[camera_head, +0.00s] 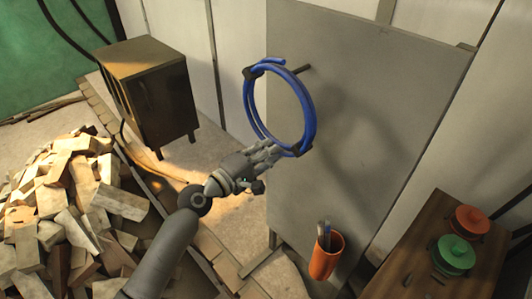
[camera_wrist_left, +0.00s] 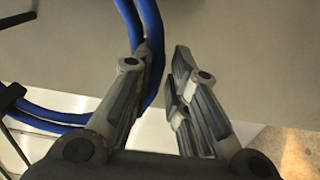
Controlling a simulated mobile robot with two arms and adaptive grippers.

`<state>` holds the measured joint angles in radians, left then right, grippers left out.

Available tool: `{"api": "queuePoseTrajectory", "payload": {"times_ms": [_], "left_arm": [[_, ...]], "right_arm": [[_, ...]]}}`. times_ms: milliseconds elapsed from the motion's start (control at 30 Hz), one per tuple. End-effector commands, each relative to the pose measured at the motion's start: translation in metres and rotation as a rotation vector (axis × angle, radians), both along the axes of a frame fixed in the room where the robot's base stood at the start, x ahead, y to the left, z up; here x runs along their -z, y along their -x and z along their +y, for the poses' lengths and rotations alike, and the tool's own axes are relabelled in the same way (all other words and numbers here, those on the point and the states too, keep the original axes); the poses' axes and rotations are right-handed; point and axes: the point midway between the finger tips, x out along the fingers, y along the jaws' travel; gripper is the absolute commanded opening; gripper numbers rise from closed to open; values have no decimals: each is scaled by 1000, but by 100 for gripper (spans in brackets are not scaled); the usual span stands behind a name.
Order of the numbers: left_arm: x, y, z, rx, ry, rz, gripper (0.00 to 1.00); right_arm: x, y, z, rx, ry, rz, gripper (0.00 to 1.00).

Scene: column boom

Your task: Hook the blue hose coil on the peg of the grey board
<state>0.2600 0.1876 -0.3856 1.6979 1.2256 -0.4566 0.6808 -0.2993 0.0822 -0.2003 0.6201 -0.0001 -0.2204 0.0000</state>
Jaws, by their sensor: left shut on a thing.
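The blue hose coil (camera_head: 312,118) is a ring of several turns with dark ties, held up in front of the grey board (camera_head: 370,130). My left gripper (camera_head: 272,153) is shut on the coil's lower part. In the left wrist view, the blue hose (camera_wrist_left: 152,40) runs down between the fingers of the left gripper (camera_wrist_left: 165,65), against the left finger. The dark peg (camera_head: 303,69) sticks out of the board's upper left. My right gripper is not in view.
An orange cup (camera_head: 326,256) with tools is at the board's lower edge. A wooden cabinet (camera_head: 428,240) at right carries a red pot (camera_head: 468,219) and a green pot (camera_head: 453,254). A firewood heap (camera_head: 70,205) and dark cabinet (camera_head: 150,90) are at left.

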Motion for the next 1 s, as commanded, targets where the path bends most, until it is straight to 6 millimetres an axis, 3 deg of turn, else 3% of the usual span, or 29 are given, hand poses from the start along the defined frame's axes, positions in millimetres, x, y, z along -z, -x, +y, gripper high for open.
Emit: {"api": "queuePoseTrajectory", "payload": {"times_ms": [700,1000], "left_arm": [[0,-30,-30,-1,4,-4,0],[14,-37,-37,0,4,-4,0]], "right_arm": [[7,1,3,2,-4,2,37],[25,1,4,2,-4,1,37]]}}
